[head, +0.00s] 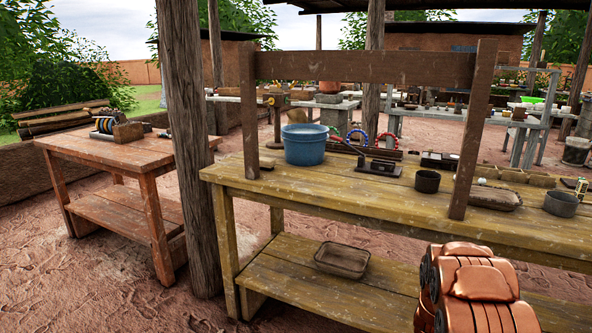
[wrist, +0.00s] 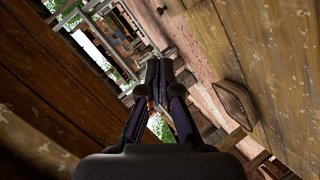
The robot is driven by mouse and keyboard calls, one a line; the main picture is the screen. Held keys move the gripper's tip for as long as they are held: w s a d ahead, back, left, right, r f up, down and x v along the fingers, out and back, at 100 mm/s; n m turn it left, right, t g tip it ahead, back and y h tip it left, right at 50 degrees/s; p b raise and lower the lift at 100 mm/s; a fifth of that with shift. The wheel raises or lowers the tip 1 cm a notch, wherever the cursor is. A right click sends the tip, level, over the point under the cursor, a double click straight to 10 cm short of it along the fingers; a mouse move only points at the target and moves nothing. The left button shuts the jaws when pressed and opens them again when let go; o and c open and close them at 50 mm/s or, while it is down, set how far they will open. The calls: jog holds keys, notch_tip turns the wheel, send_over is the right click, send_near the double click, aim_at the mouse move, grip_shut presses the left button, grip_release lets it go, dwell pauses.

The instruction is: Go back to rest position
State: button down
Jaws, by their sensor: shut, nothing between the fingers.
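My gripper (wrist: 159,72) shows in the middle of the wrist view, its dark fingers together and nothing between them. It is in the space between the dark underside of a wooden table top (wrist: 40,85) on the left of that tilted view and a lower shelf (wrist: 285,60) on the right. A shallow tray (wrist: 235,103) rests on that shelf, apart from the fingers. In the head view the gripper is out of sight; a copper-coloured part of my arm shows at the lower right.
The yellowish workbench (head: 330,200) holds a blue bucket (head: 304,145), a dark cup (head: 428,181) and another dark pot (head: 561,204). Its lower shelf (head: 290,285) carries the tray (head: 342,260). Wooden posts (head: 190,130) stand beside it. A reddish table (head: 130,150) is at left; bare ground lies between.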

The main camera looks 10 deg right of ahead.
jog(key=s+a+r+m+g+y+p, duration=0.1)
jog(key=s+a+r+y+p, duration=0.3)
jog(key=a+r, duration=0.45)
jog(key=s+a+r+g+y+p, duration=0.1)
jog(key=s+a+r+g+p, duration=0.15)
jog(key=a+r+p, duration=0.45)
jog(key=s+a+r+m+y+p, duration=0.1)
jog(key=s+a+r+y+p, duration=0.25)
jog(key=a+r, duration=0.7)
jog(key=s+a+r+g+p, duration=0.2)
jog(key=s+a+r+p, duration=0.2)
jog(key=s+r, duration=0.3)
jog(key=s+a+r+g+p, duration=0.3)
jog(key=s+r, duration=0.4)
jog(key=s, duration=0.8)
jog(key=s+a+r+m+g+p, duration=0.1)
jog(key=s+a+r+p, duration=0.4)
jog(key=s, duration=0.6)
jog(key=shift+s+a+r+g+y+p, duration=0.15)
jog(key=shift+s+r+g+y+p, duration=0.3)
jog(key=shift+r+g, duration=0.45)
